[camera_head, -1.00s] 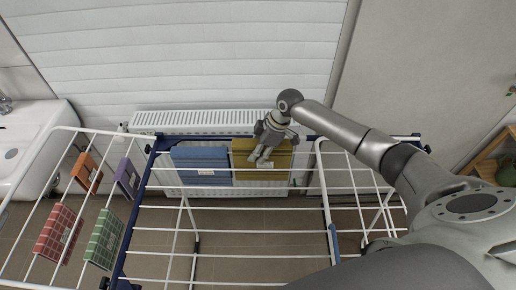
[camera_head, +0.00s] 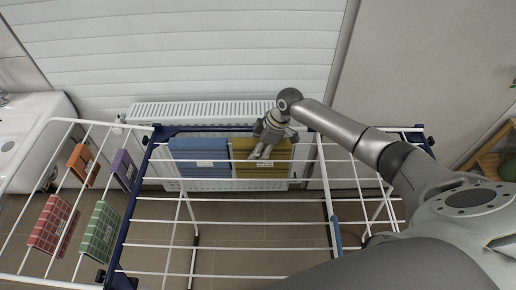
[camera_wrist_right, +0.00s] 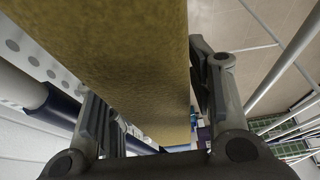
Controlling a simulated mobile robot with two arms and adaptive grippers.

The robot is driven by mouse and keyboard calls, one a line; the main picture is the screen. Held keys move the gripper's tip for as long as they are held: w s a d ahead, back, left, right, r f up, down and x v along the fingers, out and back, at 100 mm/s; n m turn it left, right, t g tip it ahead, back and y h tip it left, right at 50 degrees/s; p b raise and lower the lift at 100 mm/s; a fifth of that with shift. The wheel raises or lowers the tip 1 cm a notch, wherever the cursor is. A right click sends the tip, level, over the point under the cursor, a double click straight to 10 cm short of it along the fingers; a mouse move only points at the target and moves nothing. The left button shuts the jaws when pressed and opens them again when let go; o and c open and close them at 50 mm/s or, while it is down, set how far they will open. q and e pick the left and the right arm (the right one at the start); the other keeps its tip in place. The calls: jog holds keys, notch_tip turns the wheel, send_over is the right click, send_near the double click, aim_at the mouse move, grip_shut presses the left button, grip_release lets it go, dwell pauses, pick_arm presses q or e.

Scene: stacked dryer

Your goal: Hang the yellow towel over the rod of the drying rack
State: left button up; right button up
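The yellow towel (camera_head: 278,170) hangs at the far side of the drying rack (camera_head: 219,199), in front of the radiator and right next to a blue towel (camera_head: 199,149). My right gripper (camera_head: 258,157) is over the towel's upper left part in the head view. In the right wrist view the towel (camera_wrist_right: 135,60) passes between the fingers of this gripper (camera_wrist_right: 155,105). The fingers are spread apart, with a gap between the left finger and the cloth. Whether the towel rests fully on a rod is hard to tell. My left gripper is out of view.
Orange (camera_head: 84,165), purple (camera_head: 124,170), red (camera_head: 53,226) and green (camera_head: 101,232) cloths hang on the rack's left wing. A white radiator (camera_head: 200,112) stands behind the rack, and a sink (camera_head: 30,125) is at the left. The middle rods are bare.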

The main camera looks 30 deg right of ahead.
jog(key=shift+o, duration=0.4)
jog(key=shift+f, duration=0.1)
jog(key=v, duration=1.2)
jog(key=shift+s, duration=0.1)
